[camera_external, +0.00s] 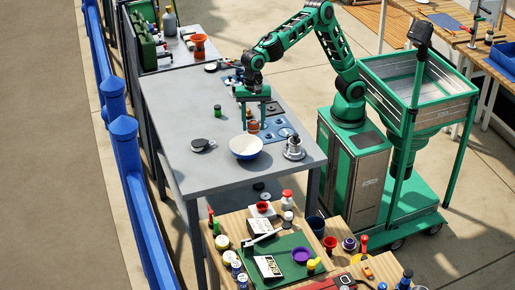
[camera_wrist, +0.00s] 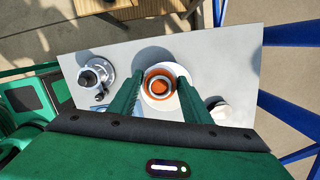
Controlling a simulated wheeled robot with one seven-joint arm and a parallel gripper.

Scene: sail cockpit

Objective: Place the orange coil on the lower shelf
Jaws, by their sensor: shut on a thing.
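My gripper (camera_external: 253,128) points down over the grey table and is shut on the orange coil (camera_external: 253,126). In the wrist view the round orange coil (camera_wrist: 159,84) sits between my two green fingers (camera_wrist: 160,98), with a pale ring showing inside it. The coil appears to be held above the tabletop. A white bowl with a blue outside (camera_external: 246,148) stands on the table just in front of my gripper in the external view. I cannot clearly make out a lower shelf; dark round things (camera_external: 259,187) show low down beyond the table's front edge.
A silver winch (camera_external: 293,148) stands right of the bowl. A dark round item (camera_external: 201,145) and a small green jar (camera_external: 217,111) lie to the left. Blue panels (camera_external: 281,129) lie behind the winch. A cluttered wooden bench (camera_external: 225,222) is in front; a blue railing (camera_external: 126,150) runs left.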

